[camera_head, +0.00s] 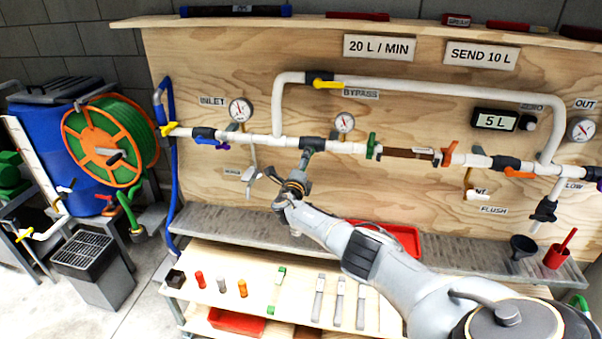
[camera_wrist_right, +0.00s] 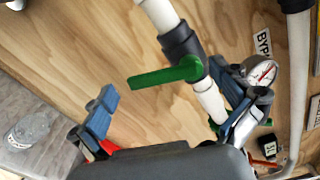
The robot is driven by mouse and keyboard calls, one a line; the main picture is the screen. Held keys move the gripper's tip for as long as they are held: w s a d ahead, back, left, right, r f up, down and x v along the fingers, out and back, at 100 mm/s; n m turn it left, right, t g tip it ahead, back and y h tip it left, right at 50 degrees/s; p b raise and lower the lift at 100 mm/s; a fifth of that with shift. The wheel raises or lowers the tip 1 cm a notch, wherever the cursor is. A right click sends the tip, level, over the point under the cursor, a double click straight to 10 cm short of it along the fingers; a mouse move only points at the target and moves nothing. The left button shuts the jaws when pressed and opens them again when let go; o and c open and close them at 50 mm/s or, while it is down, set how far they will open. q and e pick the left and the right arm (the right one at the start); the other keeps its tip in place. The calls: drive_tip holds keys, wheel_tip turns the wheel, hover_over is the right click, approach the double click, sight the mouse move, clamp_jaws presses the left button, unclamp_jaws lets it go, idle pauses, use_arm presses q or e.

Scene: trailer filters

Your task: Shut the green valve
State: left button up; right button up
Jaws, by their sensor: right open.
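The green valve lever (camera_wrist_right: 165,77) shows in the right wrist view, on a dark valve body on the white pipe. The lever points away roughly crosswise to the pipe. In the head view the dark valve body (camera_head: 312,143) sits on the main pipe below the bypass, and its lever (camera_head: 306,158) hangs down toward my gripper. My right gripper (camera_head: 288,177) is just below the valve. In the wrist view its fingers (camera_wrist_right: 170,105) are spread apart on either side of the lever. I cannot tell whether a finger touches it. My left gripper is out of view.
Another green handle (camera_head: 371,146) stands on the pipe to the right. A gauge (camera_head: 344,123) is just above the pipe. A yellow bypass handle (camera_head: 327,84) and an orange handle (camera_head: 449,154) are nearby. A grey shelf (camera_head: 235,229) runs below, above a table with small parts.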

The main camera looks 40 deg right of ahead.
drive_tip(key=v, duration=1.1)
drive_tip(key=shift+s+a, duration=0.2)
drive_tip(key=shift+s, duration=0.15)
